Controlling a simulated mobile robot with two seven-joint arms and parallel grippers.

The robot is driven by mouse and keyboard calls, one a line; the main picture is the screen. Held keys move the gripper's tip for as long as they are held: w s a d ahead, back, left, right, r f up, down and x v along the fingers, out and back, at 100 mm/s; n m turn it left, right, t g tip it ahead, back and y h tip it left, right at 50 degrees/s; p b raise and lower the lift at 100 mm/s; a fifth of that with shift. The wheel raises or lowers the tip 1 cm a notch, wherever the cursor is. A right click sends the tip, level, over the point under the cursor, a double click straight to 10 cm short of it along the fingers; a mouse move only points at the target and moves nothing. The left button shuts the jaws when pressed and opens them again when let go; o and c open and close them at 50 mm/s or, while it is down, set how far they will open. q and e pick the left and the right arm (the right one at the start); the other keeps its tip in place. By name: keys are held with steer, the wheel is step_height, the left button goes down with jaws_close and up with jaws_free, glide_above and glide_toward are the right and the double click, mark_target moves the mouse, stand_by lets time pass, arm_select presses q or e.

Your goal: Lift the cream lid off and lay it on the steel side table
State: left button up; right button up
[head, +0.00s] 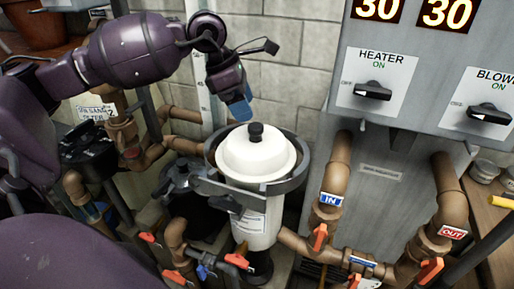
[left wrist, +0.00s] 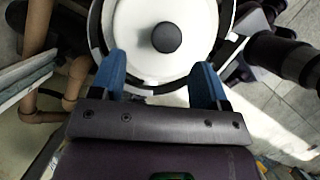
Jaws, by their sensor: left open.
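The cream lid (head: 255,157) sits on top of a white canister (head: 254,215) inside a dark metal ring (head: 299,176). A black knob (head: 255,132) stands at the lid's centre. My left gripper (head: 240,107) is above and just left of the knob, with blue fingertips. In the left wrist view the lid (left wrist: 200,25) and its knob (left wrist: 166,37) lie ahead of the open, empty fingers (left wrist: 166,75), and the knob lines up between them. My right gripper is not in view. I cannot identify the steel side table in these views.
A grey control cabinet (head: 425,75) with heater and blower switches stands right of the canister. Brown pipes with orange-red valve handles (head: 320,237) surround its base. A black-topped vessel (head: 184,178) is close on the left. A block wall (head: 290,60) is behind.

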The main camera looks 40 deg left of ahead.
mark_target(255, 126)
arm_select(q)
steer(key=shift+s+d+x, duration=0.1)
steer(key=shift+s+x, duration=0.05)
steer(key=shift+x, duration=1.5)
steer(key=shift+s+d+x, duration=0.15)
steer(key=shift+x, duration=1.5)
jaws_close()
